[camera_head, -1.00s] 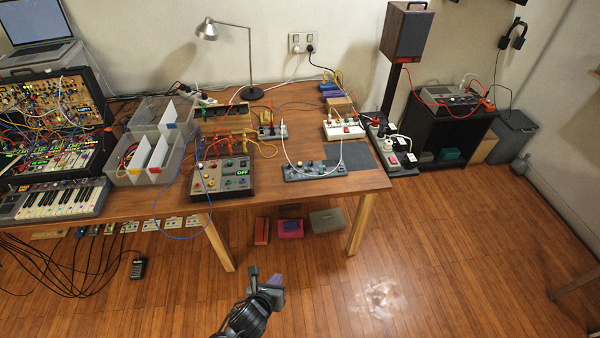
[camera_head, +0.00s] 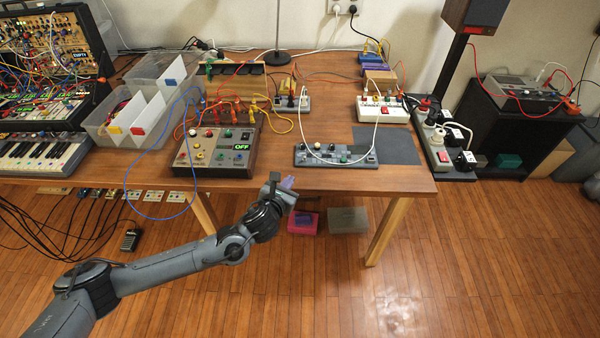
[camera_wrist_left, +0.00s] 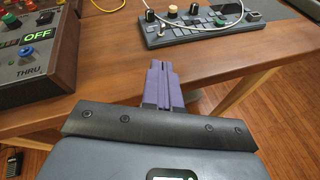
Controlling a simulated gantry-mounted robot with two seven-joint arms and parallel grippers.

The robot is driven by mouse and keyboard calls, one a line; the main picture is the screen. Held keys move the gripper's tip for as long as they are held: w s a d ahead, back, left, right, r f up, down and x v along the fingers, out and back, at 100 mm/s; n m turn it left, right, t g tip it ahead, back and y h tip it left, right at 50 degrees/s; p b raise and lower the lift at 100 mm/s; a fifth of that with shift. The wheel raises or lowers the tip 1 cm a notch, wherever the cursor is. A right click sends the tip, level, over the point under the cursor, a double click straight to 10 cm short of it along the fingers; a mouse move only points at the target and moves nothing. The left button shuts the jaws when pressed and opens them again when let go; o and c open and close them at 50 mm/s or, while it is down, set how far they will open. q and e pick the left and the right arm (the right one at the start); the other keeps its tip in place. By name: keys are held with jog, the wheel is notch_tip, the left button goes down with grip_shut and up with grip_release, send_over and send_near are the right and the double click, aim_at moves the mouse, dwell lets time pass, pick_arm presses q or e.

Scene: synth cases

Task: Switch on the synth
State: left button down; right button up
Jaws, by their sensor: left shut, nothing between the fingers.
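A wood-sided box (camera_head: 216,158) with coloured knobs, buttons and patch cables stands near the table's front edge. Its small display (camera_head: 241,147) reads OFF. In the left wrist view, the box (camera_wrist_left: 35,60) shows at the upper left, with OFF and the word THRU on it. I cannot tell which device here is the synth; modular cases (camera_head: 50,50) and a keyboard (camera_head: 40,155) stand at the left. My left gripper (camera_head: 288,182) is at the table's front edge, right of the box and apart from it. Its purple fingers (camera_wrist_left: 162,85) are shut and empty.
A grey panel with knobs (camera_head: 335,155) lies right of the box, near the left gripper, with a white cable looped over it. Clear bins (camera_head: 135,125) stand left of the box. A blue cable (camera_head: 127,190) hangs over the front edge. A power strip (camera_head: 440,150) stands at the right.

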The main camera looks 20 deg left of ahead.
pick_arm(q)
jog(key=shift+w+r, duration=0.25)
jog(key=shift+w, duration=0.1)
pick_arm(e)
jog(key=shift+w, duration=0.55)
pick_arm(q)
jog(key=b+x, duration=0.3)
jog(key=x, duration=0.5)
jog(key=shift+w+d, duration=0.1)
jog(key=shift+w, duration=0.1)
jog(key=shift+b+x, duration=0.3)
jog(key=shift+x, duration=0.55)
pick_arm(e)
jog(key=shift+d+f, duration=0.1)
jog(key=shift+f, duration=1.65)
